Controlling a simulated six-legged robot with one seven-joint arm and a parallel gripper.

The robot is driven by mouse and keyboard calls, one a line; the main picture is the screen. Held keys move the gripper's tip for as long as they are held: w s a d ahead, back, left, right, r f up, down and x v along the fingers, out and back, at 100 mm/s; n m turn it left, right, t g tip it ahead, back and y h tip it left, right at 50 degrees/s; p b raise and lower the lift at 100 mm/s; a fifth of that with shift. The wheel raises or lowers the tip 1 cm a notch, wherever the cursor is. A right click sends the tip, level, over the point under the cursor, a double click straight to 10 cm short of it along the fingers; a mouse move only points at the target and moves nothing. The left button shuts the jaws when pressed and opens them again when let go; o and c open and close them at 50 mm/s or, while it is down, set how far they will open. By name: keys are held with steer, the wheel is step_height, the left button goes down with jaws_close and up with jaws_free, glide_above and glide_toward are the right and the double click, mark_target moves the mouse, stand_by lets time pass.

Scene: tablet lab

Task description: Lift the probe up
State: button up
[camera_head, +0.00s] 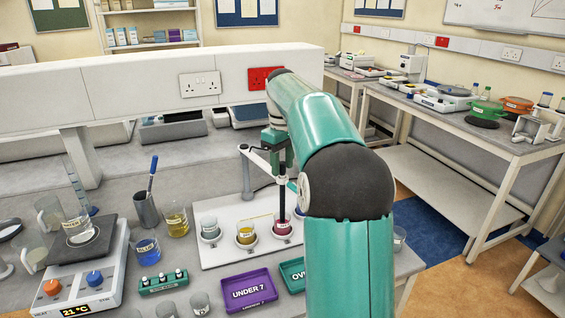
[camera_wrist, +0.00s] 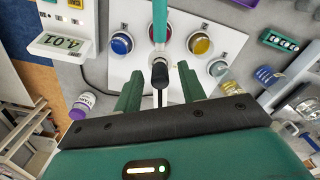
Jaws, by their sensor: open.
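The probe (camera_head: 282,198) is a dark upright rod in the head view, its lower end in a cup of red liquid (camera_head: 283,229) on a white board (camera_head: 228,256). In the wrist view the probe's black top (camera_wrist: 159,73) lies between the two green fingers of my gripper (camera_wrist: 160,88), in front of the red cup (camera_wrist: 153,36). My gripper (camera_head: 278,152) points down over the probe in the head view. Its fingers are open, with gaps showing beside the probe. A white holder arm (camera_head: 257,157) reaches the probe's upper part. My arm hides the board's right part.
A yellow cup (camera_head: 245,233) and a pale cup (camera_head: 209,229) stand left of the red one; a blue cup (camera_wrist: 121,43) shows in the wrist view. A meter (camera_wrist: 66,42) is close by. Purple (camera_head: 248,290) and green (camera_head: 293,274) trays lie in front. A hotplate (camera_head: 84,265) stands left.

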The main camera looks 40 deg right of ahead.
jaws_close()
step_height(320, 180, up, 8)
steer(key=shift+w+r, duration=0.1)
stand_by(0.5)
jaws_free()
steer(key=shift+a, duration=0.1)
steer(key=shift+r, duration=0.6)
steer(key=s+a+r, duration=0.6)
steer(key=s+r, duration=0.5)
steer(key=s, duration=0.1)
steer(key=shift+s+r, duration=0.3)
